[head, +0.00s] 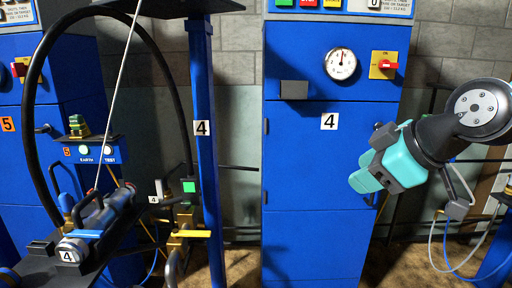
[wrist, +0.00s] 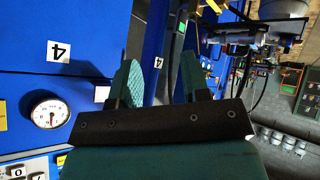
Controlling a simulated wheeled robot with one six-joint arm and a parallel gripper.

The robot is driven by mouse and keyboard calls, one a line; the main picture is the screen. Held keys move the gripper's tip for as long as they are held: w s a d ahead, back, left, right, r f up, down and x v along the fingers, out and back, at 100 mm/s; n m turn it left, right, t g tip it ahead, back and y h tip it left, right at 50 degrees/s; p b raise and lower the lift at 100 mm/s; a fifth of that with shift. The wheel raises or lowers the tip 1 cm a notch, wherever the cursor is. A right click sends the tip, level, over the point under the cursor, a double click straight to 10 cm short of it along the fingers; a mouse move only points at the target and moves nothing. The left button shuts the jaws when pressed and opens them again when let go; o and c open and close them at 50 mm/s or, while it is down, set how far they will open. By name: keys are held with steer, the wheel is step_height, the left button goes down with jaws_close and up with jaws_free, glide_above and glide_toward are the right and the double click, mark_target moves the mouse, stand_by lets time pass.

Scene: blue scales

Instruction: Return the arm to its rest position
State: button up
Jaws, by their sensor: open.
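My gripper (head: 366,182) is teal with dark parts and hangs at the right of the head view, in front of the lower right part of the blue cabinet marked 4 (head: 290,160). In the wrist view its two fingers (wrist: 160,82) stand apart with nothing between them. The gripper is open and empty. The cabinet also shows in the wrist view (wrist: 30,60), turned on its side. I cannot tell how close the fingertips are to the cabinet face.
The cabinet carries a round gauge (head: 341,64) and a yellow-backed red switch (head: 384,65). A blue post (head: 202,130) and a scale platform holding a grey cylinder (head: 105,212) stand at left. A black hose (head: 33,130) arches there. Cables (head: 447,250) hang at right.

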steer(key=s+a+f+m+g, duration=0.2)
steer(key=s+f+g, duration=0.2)
steer(key=s, duration=0.4)
steer(key=s+a+f+m+g, duration=0.2)
steer(key=s+f+g, duration=0.1)
steer(key=s, duration=0.6)
step_height(320, 180, up, 18)
steer(key=h+p, duration=0.1)
steer(key=p, duration=1.8)
steer(key=shift+s+m+g, duration=0.4)
steer(key=shift+s, duration=0.05)
steer(key=shift+d, duration=0.15)
steer(key=shift+o, duration=0.4)
